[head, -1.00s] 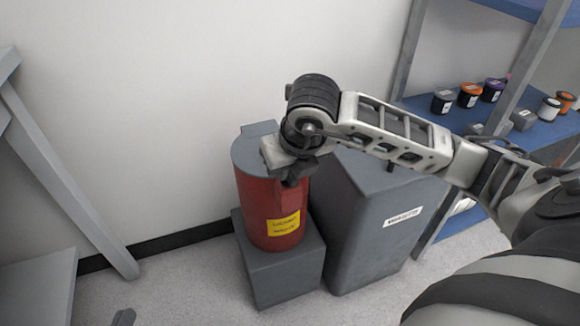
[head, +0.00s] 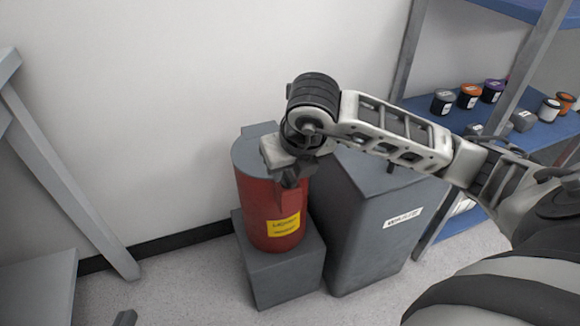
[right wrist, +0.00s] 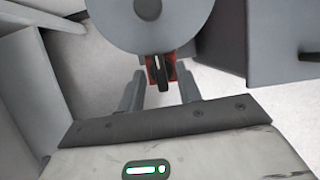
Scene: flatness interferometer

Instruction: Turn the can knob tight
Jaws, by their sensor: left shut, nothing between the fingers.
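The red can (head: 257,205) with a grey lid (head: 252,152) and a yellow label stands upright on a grey block. My right gripper (head: 291,178) is at the can's upper front right side, pointing down in the head view. In the right wrist view, the dark can knob (right wrist: 158,72) stands out from a red part below the round grey lid. The fingers of the right gripper (right wrist: 160,92) are apart, one on each side of the knob, with visible gaps. The head view hides the knob behind the gripper. Only the tip of my left gripper (head: 124,318) shows at the bottom edge.
The grey block (head: 285,272) sits on the floor. A tall grey bin (head: 368,225) with a white label stands close to the can's right. A blue shelf (head: 535,135) with several small jars is at right. A grey frame (head: 70,180) stands at left, with clear floor between.

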